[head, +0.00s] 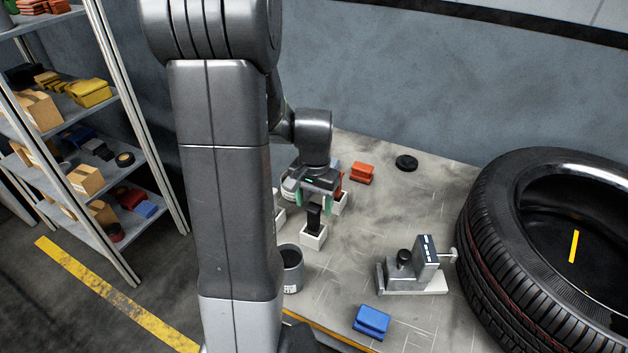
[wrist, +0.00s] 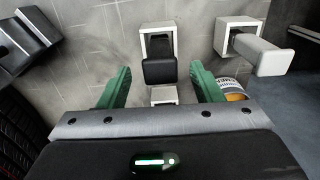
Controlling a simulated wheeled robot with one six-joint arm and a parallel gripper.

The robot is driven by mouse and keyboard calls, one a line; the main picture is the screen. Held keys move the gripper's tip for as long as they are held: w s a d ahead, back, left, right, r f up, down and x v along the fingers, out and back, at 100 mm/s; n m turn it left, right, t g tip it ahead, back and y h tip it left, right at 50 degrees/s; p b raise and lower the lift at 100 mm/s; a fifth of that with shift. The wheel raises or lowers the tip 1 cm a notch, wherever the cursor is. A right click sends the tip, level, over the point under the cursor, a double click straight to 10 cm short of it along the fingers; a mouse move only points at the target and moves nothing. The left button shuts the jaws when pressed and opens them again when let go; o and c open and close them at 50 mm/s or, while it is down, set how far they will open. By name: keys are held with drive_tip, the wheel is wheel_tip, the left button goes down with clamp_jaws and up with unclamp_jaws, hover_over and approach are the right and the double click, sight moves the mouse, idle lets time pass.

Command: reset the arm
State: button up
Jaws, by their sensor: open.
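My gripper (head: 313,203) has green fingers and hangs over the grey table at the end of my arm. In the wrist view my gripper (wrist: 163,88) is open, its fingers apart. A black block-like part (head: 313,219) stands upright in a white square holder (head: 313,238) below the fingers. In the wrist view the black part (wrist: 159,72) shows between and beyond the fingertips, with no finger seen touching it. My arm hides part of the table to the left.
A metal fixture (head: 412,272) and a blue block (head: 371,321) are at the front. A grey cup (head: 290,268), red block (head: 361,173) and black disc (head: 406,162) are on the table. A large tyre (head: 500,230) is at right; shelves (head: 85,130) stand left. A light part (wrist: 265,55) stands in another holder.

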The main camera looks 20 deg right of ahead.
sight(314, 207)
wheel_tip(314, 207, up, 8)
drive_tip(key=shift+f, duration=0.1)
idle(0.4)
wheel_tip(314, 207, down, 14)
drive_tip(key=shift+w+r+p, duration=0.1)
drive_tip(key=shift+r+p, duration=0.5)
drive_tip(key=shift+r, duration=0.1)
drive_tip(key=shift+r+p, duration=0.3)
drive_tip(key=shift+r, duration=0.2)
drive_tip(key=shift+f, duration=0.15)
